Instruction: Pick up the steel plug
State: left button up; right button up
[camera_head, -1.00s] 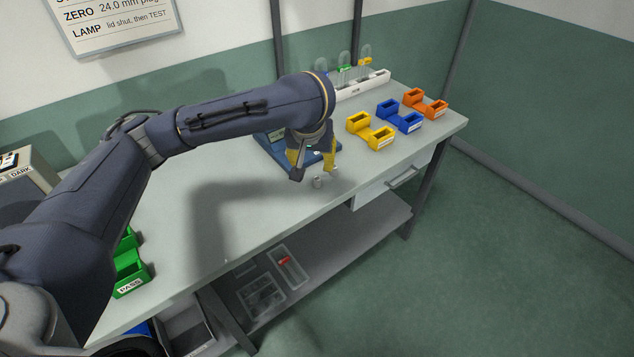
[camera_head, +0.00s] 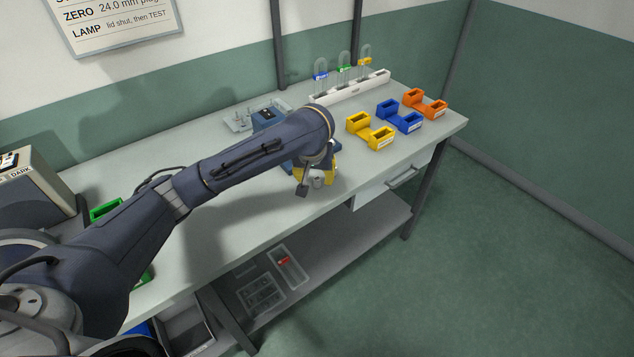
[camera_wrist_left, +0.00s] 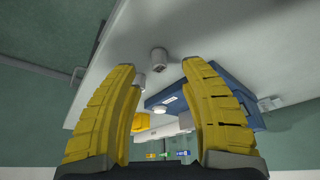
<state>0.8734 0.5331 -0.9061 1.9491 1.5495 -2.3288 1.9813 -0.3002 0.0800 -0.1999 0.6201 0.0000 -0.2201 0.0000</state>
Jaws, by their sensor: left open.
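The steel plug (camera_head: 317,183), a small grey cylinder, stands on the bench close to its front edge. My left gripper (camera_head: 315,178), with yellow fingers, is low over the bench right at the plug. In the left wrist view the plug (camera_wrist_left: 159,60) shows between and a little beyond the open fingertips (camera_wrist_left: 160,70), with no clear contact. My right gripper is not in view.
A blue device (camera_wrist_left: 228,88) is close to one finger. Yellow (camera_head: 370,132), blue (camera_head: 400,116) and orange (camera_head: 425,103) bins stand at the bench's right end. A white rack (camera_head: 360,88) with domed glass tubes stands behind. The bench's front middle (camera_head: 240,210) is clear.

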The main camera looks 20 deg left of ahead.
aim_at(317, 179)
pick_arm(q)
jog(key=shift+x, duration=2.7)
jog(key=shift+w+r, duration=0.1)
jog(key=shift+w, duration=0.1)
grip_shut()
